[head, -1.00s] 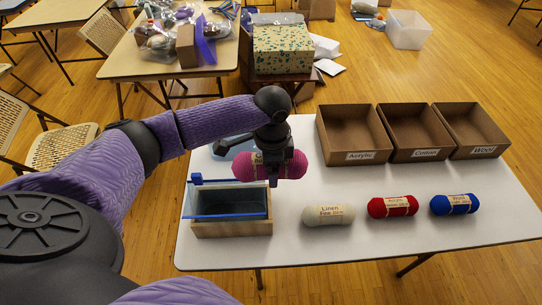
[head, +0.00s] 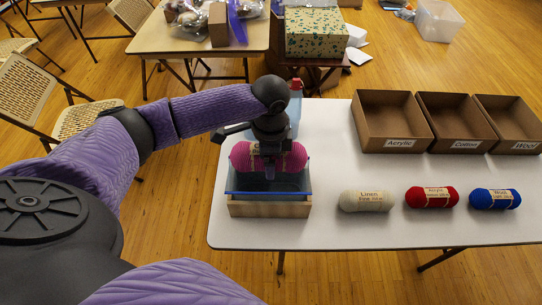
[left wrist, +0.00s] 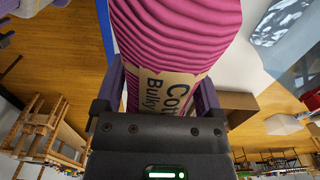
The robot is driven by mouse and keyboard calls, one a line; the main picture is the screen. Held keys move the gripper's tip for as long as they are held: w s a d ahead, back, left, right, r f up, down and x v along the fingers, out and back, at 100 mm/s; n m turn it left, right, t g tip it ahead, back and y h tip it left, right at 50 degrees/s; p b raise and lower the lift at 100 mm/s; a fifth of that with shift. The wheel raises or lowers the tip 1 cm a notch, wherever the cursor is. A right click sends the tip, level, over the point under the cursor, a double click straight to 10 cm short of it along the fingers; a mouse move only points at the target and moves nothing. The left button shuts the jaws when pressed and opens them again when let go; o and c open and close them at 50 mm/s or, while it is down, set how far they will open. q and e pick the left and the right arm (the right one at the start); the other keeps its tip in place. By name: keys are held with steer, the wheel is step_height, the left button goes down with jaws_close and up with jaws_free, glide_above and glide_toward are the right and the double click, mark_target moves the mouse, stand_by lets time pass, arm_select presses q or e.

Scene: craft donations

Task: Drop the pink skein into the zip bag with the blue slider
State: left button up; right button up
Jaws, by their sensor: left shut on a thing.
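The pink skein (head: 296,158) with a tan label is held level by my left gripper (head: 268,168), which is shut around its middle. It also fills the top of the left wrist view (left wrist: 175,35), between the fingers of that gripper (left wrist: 158,90). Below it, a zip bag with a blue edge (head: 270,193) stands open in a wooden box (head: 270,210). The skein overlaps the bag's mouth in the head view; its exact height above the bag cannot be told. The slider is hidden now. My right gripper is not in view.
Cream (head: 366,201), red (head: 431,197) and blue (head: 495,199) skeins lie right of the box. Brown bins labelled Acrylic (head: 399,143), Cotton (head: 464,145) and Wool (head: 519,147) stand at the back right. A bluish clear thing is partly hidden behind my left arm.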

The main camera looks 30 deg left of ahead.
arm_select(q)
steer(key=shift+f+b, duration=0.75)
steer(key=shift+f, duration=0.2)
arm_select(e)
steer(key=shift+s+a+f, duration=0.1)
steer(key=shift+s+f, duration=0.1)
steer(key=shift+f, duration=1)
arm_select(q)
steer(key=shift+r, duration=0.1)
steer(key=o, duration=1)
steer(key=shift+c, duration=0.2)
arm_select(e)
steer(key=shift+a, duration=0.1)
arm_select(q)
steer(key=shift+r, duration=0.1)
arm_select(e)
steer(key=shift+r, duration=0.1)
arm_select(q)
step_height(320, 180, up, 10)
steer(key=p, duration=0.3)
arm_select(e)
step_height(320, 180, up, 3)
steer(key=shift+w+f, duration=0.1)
